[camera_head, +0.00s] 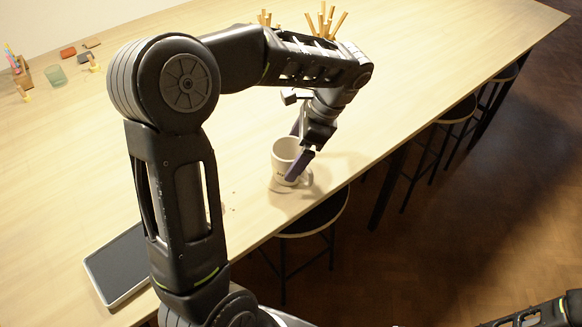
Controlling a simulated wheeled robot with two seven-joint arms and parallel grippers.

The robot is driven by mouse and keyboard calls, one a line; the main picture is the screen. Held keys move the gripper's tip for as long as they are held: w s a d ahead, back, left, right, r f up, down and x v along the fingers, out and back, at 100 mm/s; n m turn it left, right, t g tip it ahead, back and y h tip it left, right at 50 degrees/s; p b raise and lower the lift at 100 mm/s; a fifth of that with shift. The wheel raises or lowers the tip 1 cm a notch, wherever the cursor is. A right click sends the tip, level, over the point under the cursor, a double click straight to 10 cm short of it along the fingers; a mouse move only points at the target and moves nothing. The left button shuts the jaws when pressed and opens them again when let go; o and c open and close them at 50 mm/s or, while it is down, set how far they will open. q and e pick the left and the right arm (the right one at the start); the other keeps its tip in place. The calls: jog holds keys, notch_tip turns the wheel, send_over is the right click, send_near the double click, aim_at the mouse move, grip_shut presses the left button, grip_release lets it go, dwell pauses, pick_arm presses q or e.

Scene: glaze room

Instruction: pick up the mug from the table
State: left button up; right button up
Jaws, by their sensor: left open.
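A white mug (283,158) with small dark lettering stands upright on the light wooden table (400,85), near its front edge. Its handle shows at the right side. My left gripper (296,154) reaches down at the mug from above and the right. It is open, with one finger in front of the mug near its right side and the other behind its rim. I cannot tell whether the fingers touch the mug. My right gripper does not show; only part of an arm is at the bottom right corner.
A dark tablet (118,266) lies at the table's front left edge. A greenish cup (56,76) and small items stand at the far left. Wooden sticks (325,20) stand behind my left arm. Stools (312,218) are along the front edge.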

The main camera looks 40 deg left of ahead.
pick_arm(q)
jog(key=shift+s+a+f+p, duration=0.1)
jog(key=shift+s+f+p, duration=0.05)
jog(key=shift+f+p, duration=0.25)
jog(key=x, duration=0.4)
jog(key=shift+f+p, duration=0.2)
jog(key=shift+p, duration=0.15)
jog(key=c, duration=1.8)
jog(key=shift+o, duration=0.2)
jog(key=shift+r, duration=0.15)
